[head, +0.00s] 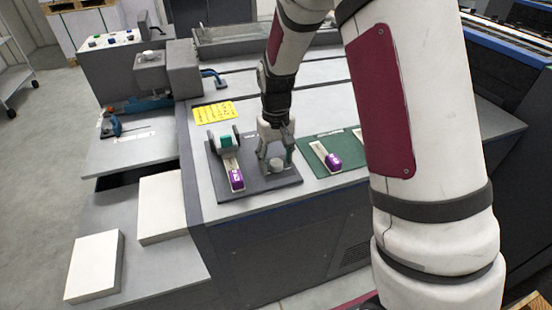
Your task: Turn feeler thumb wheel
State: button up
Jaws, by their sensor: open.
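My gripper (275,157) points down over the right part of a dark grey plate (250,191) on the machine top. It is open, with one finger on each side of a small pale round knob (277,165), which may be the feeler thumb wheel. I cannot tell whether the fingers touch it. To its left on the same plate stands a grey block with a green part (225,141). A pale strip with a purple piece (236,178) runs forward from that block.
A green mat (351,172) with another purple-ended strip (331,161) lies to the right. A yellow label (214,112) lies behind the plate. White stacks (162,208) sit on the lower shelf at left. My upper arm hides the right side of the machine.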

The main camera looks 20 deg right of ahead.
aim_at(276, 163)
notch_tip(276, 163, up, 12)
dwell(0.5)
dwell(1.1)
